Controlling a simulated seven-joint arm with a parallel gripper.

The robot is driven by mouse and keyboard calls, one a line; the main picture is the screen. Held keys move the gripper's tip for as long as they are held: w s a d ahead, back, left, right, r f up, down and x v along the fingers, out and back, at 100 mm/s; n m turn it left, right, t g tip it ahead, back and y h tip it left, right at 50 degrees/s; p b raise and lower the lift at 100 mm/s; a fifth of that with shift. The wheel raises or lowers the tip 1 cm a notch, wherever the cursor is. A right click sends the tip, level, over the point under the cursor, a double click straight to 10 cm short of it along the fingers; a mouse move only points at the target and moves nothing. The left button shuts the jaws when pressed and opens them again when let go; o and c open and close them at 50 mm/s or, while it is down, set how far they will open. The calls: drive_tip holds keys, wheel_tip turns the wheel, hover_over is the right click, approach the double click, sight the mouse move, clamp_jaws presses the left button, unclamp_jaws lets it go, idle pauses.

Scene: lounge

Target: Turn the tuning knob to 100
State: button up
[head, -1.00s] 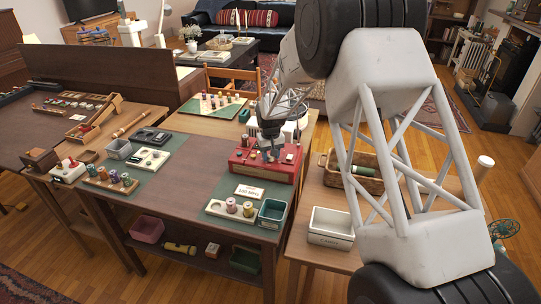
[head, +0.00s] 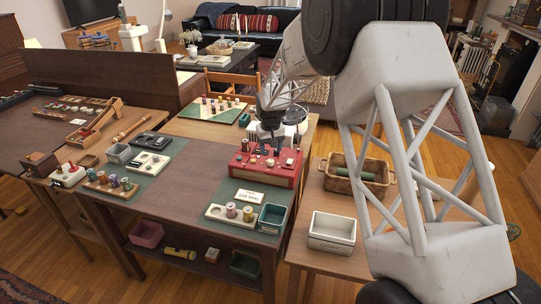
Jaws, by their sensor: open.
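A red box-shaped set (head: 283,179) stands on the right part of the table, with several small knobs and fittings on its top panel. Which of them is the tuning knob, and what any scale reads, is too small to tell. My gripper (head: 271,139) is above the back of the red set's top panel, pointing down, open. I see nothing held in it. The fingertips are small and dark, and whether they touch a fitting cannot be told.
A white device (head: 290,131) stands right behind the red set. In front are a card (head: 249,196), a spool tray (head: 217,212) and a teal bin (head: 272,217). Brown tabletop left of the set is clear.

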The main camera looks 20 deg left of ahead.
sight(273, 161)
drive_tip(key=shift+r, duration=1.15)
drive_tip(key=shift+s+d+r, duration=0.15)
drive_tip(key=shift+d+r, duration=0.25)
drive_tip(key=shift+d, duration=0.05)
drive_tip(key=s+d+r+m, duration=0.1)
drive_tip(key=s+d+r, duration=0.5)
drive_tip(key=d, duration=0.3)
drive_tip(key=s+d+r+m+t, duration=0.1)
drive_tip(key=s+d+r, duration=0.5)
drive_tip(key=d+r, duration=0.15)
drive_tip(key=s+d+r+m, duration=0.1)
drive_tip(key=s+d+r, duration=0.45)
drive_tip(key=d, duration=0.35)
drive_tip(key=s+d+m, duration=0.1)
drive_tip(key=s+d, duration=0.5)
drive_tip(key=s, duration=0.4)
drive_tip(key=s+d+m+t, duration=0.1)
drive_tip(key=s+d, duration=0.4)
drive_tip(key=s, duration=0.6)
drive_tip(key=s+d+m, duration=0.2)
drive_tip(key=s+d, duration=0.4)
drive_tip(key=s, duration=0.5)
drive_tip(key=shift+s+d+t, duration=0.2)
drive_tip(key=shift+d+t, duration=0.1)
